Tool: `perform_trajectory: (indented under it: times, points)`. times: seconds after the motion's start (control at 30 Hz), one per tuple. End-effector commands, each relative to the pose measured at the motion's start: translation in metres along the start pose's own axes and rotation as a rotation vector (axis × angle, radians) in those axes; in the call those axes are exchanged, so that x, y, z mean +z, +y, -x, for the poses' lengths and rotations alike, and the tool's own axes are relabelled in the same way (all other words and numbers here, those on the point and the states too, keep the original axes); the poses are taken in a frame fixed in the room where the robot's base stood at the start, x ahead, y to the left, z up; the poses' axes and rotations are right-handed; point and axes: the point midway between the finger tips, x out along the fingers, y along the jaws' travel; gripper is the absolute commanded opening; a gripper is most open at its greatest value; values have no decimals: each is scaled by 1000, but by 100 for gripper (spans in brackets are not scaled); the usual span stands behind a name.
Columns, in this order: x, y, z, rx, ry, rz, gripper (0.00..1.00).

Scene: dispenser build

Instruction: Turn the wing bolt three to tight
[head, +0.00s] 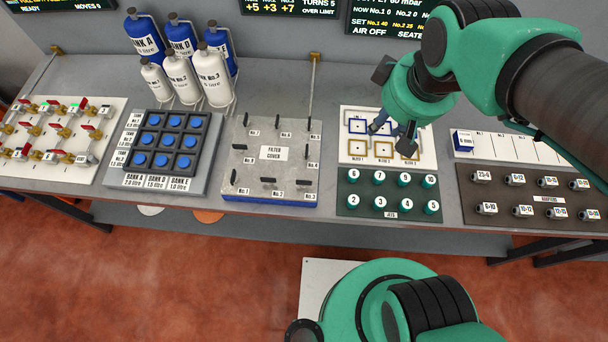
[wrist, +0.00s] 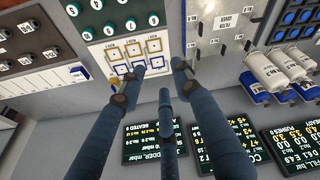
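The grey filter cover (head: 273,167) sits on a blue base on the bench, left of my gripper, with several small dark wing bolts standing on it. The front right wing bolt (head: 303,183) stands by the label that reads No.3; its tightness is not visible. The cover also shows in the wrist view (wrist: 226,46), where I cannot tell which bolt is which. My gripper (head: 392,137) hangs above the white panel with square outlines, to the right of the cover. Its dark blue fingers are spread and empty in the wrist view (wrist: 152,80).
The white outlined panel (head: 427,154) and a green rack (head: 388,216) of numbered caps lie right of the cover. An adapter tray (head: 540,197) is farther right. Blue buttons (head: 160,141) and tanks (head: 210,78) are on the left. Wall screens (head: 293,6) show small readings, partly cut off.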

Motion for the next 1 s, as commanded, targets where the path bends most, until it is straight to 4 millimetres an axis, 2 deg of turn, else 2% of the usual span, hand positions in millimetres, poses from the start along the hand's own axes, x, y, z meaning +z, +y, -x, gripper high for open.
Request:
perform_trajectory:
  times: [0.1, 0.3, 0.5, 0.6, 0.8, 1.0]
  points:
    - [-20, -25, -26, -46, -51, 189, 32]
    - [-40, -73, -74, -121, -122, 506, 32]
    - [-46, -121, -120, -193, -181, 789, 32]
    - [-45, -139, -135, -218, -198, 889, 32]
    - [-43, -156, -151, -243, -214, 983, 32]
    - [-42, -156, -152, -244, -215, 989, 32]
